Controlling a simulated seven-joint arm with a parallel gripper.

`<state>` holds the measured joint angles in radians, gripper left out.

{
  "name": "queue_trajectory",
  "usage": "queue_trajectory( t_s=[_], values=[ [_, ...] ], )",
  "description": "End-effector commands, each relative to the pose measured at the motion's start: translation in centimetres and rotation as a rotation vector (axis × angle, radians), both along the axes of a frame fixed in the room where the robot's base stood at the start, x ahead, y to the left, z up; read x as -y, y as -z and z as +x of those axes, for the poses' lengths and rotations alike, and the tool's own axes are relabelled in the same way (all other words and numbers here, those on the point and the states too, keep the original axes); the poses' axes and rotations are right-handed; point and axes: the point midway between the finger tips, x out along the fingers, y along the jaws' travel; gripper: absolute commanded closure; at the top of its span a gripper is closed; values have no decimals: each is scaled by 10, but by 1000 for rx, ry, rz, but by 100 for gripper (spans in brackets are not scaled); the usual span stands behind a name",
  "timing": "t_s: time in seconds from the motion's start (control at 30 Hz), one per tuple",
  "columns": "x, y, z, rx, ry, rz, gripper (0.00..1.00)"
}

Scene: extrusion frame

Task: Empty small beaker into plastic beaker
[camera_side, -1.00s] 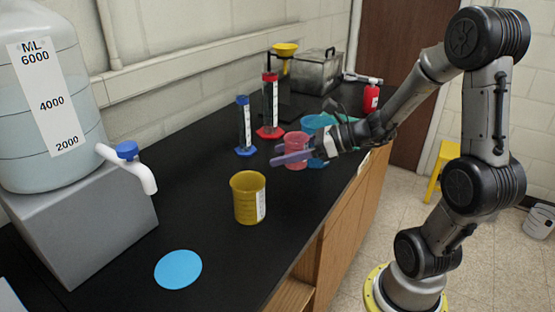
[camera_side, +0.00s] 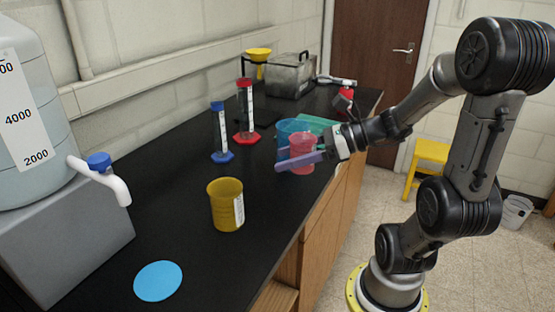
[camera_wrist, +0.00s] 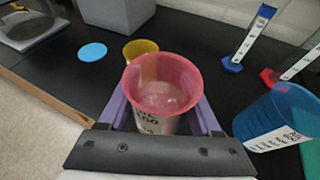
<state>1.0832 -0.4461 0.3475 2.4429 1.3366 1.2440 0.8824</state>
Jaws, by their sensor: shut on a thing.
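My gripper (camera_side: 290,159) has purple fingers shut around a small see-through red beaker (camera_side: 302,142), near the bench's right edge. In the wrist view the red beaker (camera_wrist: 163,75) is upright between the fingers, with its open rim facing the camera and a white label on its side. I cannot tell whether its base touches the bench, or clearly make out its contents. A blue see-through beaker (camera_side: 286,128) with a white label stands just behind it; it also shows at right in the wrist view (camera_wrist: 275,115). A yellow beaker (camera_side: 226,206) stands upright nearer the side camera.
Blue-based (camera_side: 221,135) and red-based (camera_side: 244,110) cylinders stand behind on the black bench. A large water jug (camera_side: 30,110) with a spigot sits on a grey block at left. A blue disc (camera_side: 158,281) lies in front. Bench between the yellow beaker and cylinders is clear.

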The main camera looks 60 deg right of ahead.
Motion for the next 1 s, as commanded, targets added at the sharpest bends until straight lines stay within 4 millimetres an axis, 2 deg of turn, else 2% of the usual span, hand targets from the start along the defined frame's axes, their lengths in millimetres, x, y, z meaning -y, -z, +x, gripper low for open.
queue_trajectory(
  t_s=[0.17,0.37,0.7,1.0],
  values=[
    [-6,-17,-3,4,-58,-8,96],
    [5,-52,5,1,-173,-5,96],
    [20,-95,37,0,-480,-2,96],
    [24,-107,77,0,-763,-1,96]
  ],
)
